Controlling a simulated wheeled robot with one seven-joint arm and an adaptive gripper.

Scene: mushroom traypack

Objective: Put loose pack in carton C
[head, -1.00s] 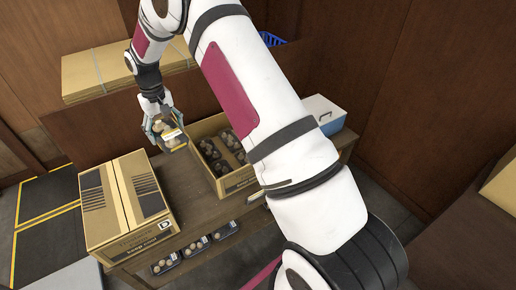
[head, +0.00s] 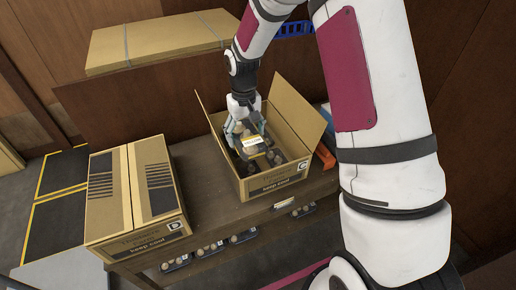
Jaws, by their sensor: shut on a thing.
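Carton C (head: 273,185) stands open on the wooden table, its flaps raised and its front marked with a C. Dark packs of mushrooms (head: 291,152) lie inside it, partly hidden by my gripper and arm. My gripper (head: 247,143) points down over the left part of the carton's opening. It is shut on a mushroom pack (head: 253,146) with a pale yellow label. The held pack is tilted. I cannot tell whether it touches the packs below.
A closed carton marked D (head: 133,205) stands to the left. Several mushroom packs (head: 243,236) sit on a lower shelf in front. Flat cardboard (head: 160,42) lies behind, with a blue crate (head: 293,29) beside it. An orange object (head: 325,157) is right of carton C.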

